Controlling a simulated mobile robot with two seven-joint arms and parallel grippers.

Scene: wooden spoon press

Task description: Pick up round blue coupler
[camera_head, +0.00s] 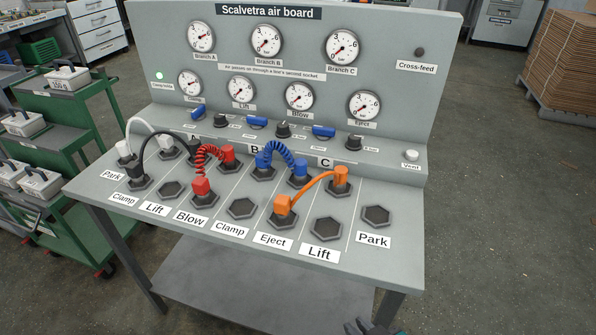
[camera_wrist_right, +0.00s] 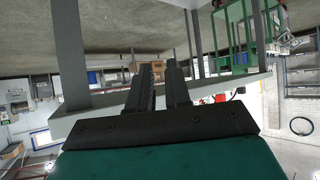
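A coiled blue hose (camera_head: 281,148) arches between two sockets in the middle of the board's sloping deck. Its left blue coupler (camera_head: 263,161) sits in a back-row socket near letter B. Its right blue coupler (camera_head: 299,171) sits in a socket just right of it; I cannot surely tell which end is round. My right gripper (camera_head: 368,328) shows only at the bottom edge of the head view, well below and apart from the couplers. In the right wrist view it (camera_wrist_right: 161,72) is empty with a narrow gap between its fingers. My left gripper is out of view.
A red hose (camera_head: 213,154) sits left of the blue one, and an orange hose (camera_head: 312,184) is close on its right. White and black hoses are at far left. The upright gauge panel (camera_head: 318,75) rises behind.

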